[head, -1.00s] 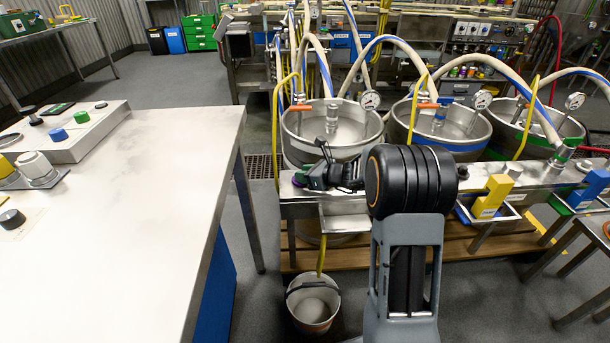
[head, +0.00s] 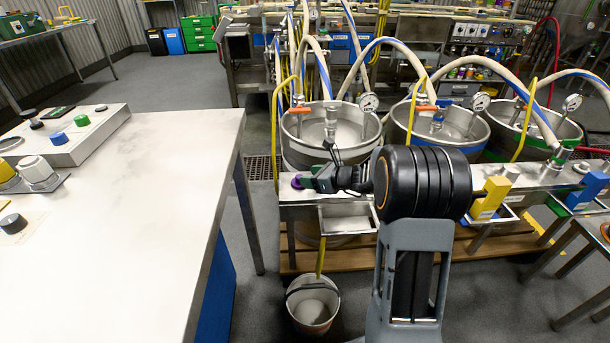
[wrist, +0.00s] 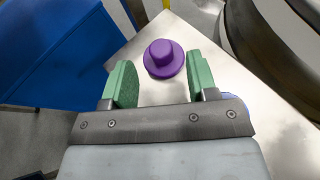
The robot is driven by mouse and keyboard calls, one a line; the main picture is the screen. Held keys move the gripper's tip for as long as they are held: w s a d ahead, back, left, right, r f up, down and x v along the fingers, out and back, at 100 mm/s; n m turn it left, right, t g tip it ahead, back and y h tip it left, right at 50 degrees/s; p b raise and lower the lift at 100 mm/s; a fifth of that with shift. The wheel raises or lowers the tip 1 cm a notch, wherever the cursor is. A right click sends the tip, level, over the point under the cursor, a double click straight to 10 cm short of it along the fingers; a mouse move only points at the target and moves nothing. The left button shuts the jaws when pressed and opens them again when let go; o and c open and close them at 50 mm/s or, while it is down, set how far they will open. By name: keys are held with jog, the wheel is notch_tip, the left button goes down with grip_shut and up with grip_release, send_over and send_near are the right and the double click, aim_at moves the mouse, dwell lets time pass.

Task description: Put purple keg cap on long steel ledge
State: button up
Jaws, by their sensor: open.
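The purple keg cap (wrist: 164,58) lies on the steel ledge (wrist: 216,60) near its corner, flat brim down and knob up. It also shows at the left end of the long steel ledge (head: 340,202) in the head view, as a small purple spot (head: 297,181). My gripper (wrist: 160,80) is open, with green pads. The cap is just beyond the fingertips, between their lines and apart from both. In the head view my gripper (head: 318,180) is low at the ledge's left end, just right of the cap.
Steel kegs (head: 330,130) with hoses stand behind the ledge. A yellow block (head: 490,197) is farther right along it. A bucket (head: 313,303) stands on the floor below. A white-topped table (head: 170,200) with a control box is at left.

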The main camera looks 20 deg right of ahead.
jog(key=p+v, duration=0.2)
jog(key=v, duration=0.6)
jog(key=s+a+r+n+g+h, duration=0.1)
jog(key=s+a+n+g+h, duration=0.1)
jog(key=s+a+n+g, duration=0.75)
jog(key=s+d+n+t+h, duration=0.1)
jog(key=s+n+h, duration=0.5)
jog(key=s+n, duration=0.6)
jog(key=shift+s+d+r+n+t+h, duration=0.3)
jog(key=shift+d+n+t+h, duration=0.15)
jog(key=shift+n, duration=2.8)
